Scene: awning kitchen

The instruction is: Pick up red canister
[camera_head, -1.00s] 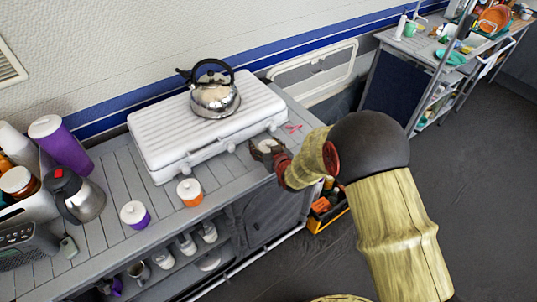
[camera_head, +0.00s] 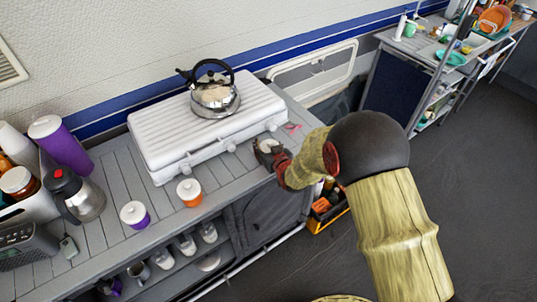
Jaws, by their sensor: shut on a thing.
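My gripper (camera_head: 269,155) is at the front edge of the counter, just right of the white case. It is shut on a small canister with a white lid (camera_head: 266,145), taken to be the red canister. The fingers hide most of its body, so its colour is hard to make out. It is at or very close to the counter top; I cannot tell whether it touches.
A steel kettle (camera_head: 215,98) stands on the white case (camera_head: 160,134). An orange canister (camera_head: 189,192) and a purple canister (camera_head: 135,214) stand on the counter (camera_head: 100,240). Left are a steel flask (camera_head: 85,199) and a purple tumbler (camera_head: 62,148). A toolbox (camera_head: 326,210) sits below my arm.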

